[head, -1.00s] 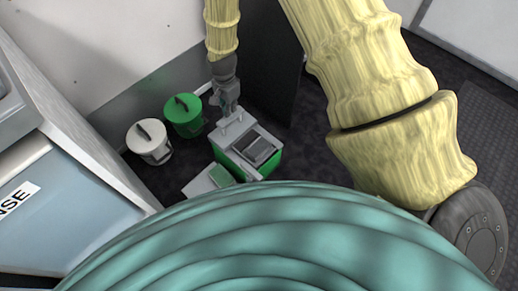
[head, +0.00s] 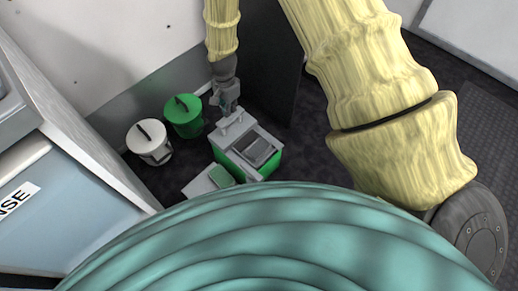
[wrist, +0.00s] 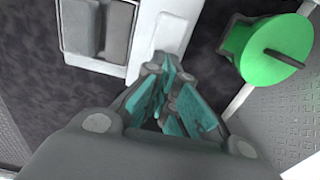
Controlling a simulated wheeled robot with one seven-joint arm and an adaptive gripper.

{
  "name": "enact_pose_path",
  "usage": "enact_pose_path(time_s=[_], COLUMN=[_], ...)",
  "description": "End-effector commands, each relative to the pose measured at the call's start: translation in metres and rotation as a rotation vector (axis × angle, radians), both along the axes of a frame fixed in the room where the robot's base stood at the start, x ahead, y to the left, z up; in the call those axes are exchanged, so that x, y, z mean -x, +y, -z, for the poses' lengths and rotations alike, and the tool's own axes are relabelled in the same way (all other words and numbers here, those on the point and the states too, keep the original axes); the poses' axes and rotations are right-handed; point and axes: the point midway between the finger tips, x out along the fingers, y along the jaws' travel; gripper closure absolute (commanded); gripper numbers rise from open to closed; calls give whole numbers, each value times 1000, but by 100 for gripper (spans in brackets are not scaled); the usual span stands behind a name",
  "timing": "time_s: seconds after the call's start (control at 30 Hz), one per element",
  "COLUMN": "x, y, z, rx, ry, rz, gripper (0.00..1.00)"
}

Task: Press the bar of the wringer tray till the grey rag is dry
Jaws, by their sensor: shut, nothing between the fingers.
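The wringer tray (head: 221,142) is a pale-topped box with green sides on the floor. The grey rag (head: 257,150) lies in its recess and also shows in the wrist view (wrist: 116,30). The pale bar (head: 232,120) is at the tray's end near my gripper; a pale part of that end shows in the wrist view (wrist: 170,32). My gripper (head: 226,107) is shut and empty, pointing down at the bar end. Its teal fingertips show in the wrist view (wrist: 172,88). I cannot tell whether they touch the bar. The rag's wetness cannot be seen.
A green lidded bin (head: 183,115) and a white lidded bin (head: 150,142) stand left of the tray. A pale board with a green pad (head: 221,176) lies in front of it. A dark panel (head: 270,70) stands behind, right of my gripper.

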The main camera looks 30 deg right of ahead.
Motion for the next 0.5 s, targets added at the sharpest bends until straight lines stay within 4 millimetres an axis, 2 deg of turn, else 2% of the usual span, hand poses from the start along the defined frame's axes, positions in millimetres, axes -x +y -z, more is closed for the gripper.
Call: enact_pose_path(time_s=[0.5], x=[0], y=[0], z=[7], rx=[0], ry=[0], rz=[0], gripper=[100])
